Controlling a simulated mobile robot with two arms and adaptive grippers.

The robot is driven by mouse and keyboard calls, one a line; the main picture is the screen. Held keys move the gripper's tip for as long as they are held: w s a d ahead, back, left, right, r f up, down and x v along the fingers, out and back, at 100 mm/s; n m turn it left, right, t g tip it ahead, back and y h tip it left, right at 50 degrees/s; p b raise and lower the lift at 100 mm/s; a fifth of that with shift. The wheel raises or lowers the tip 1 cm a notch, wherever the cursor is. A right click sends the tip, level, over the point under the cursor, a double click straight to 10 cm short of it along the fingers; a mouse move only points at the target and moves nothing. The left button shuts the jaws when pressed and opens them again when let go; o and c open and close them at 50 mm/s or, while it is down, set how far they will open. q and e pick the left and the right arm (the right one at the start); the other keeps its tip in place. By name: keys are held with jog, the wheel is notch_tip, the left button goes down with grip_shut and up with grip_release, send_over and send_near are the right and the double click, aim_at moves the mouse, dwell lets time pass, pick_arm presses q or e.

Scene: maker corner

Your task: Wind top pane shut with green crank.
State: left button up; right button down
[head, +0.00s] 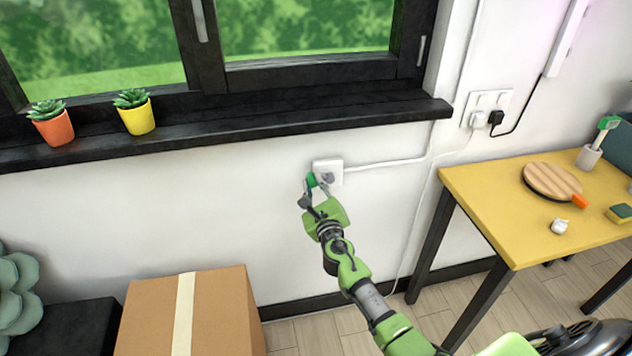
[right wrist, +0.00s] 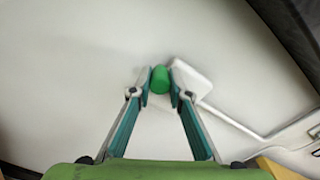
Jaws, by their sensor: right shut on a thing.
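The green crank knob (head: 311,180) sits in front of a small white wall box (head: 328,170) below the window sill. My right gripper (head: 308,186) is shut on the knob. In the right wrist view the green knob (right wrist: 160,80) lies between the two fingertips of my right gripper (right wrist: 160,88), with the white box (right wrist: 190,80) behind it. The crank's arm is hidden. The dark window frame (head: 210,50) shows only its lower part, so the top pane is out of view. My left gripper is not in view.
An orange pot (head: 54,128) and a yellow pot (head: 137,119) with succulents stand on the black sill (head: 300,120). A cardboard box (head: 225,305) stands below at the left. A yellow table (head: 485,190) stands at the right. A cable (head: 385,163) runs along the wall.

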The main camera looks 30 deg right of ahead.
jog(key=n, duration=0.1)
jog(key=f+n, duration=0.1)
jog(key=shift+a+f+n, duration=0.2)
jog(key=shift+f+n, duration=0.1)
jog(key=shift+n, duration=0.1)
notch_tip(320, 180, down, 6)
jog(key=d+n+p, duration=0.1)
jog(key=n+p, duration=0.2)
jog(key=n, duration=0.8)
jog(key=shift+s+d, duration=0.2)
jog(key=shift+d, duration=0.15)
jog(key=c, duration=1.9)
grip_release()
jog(key=shift+r, duration=0.1)
jog(key=v, duration=1.2)
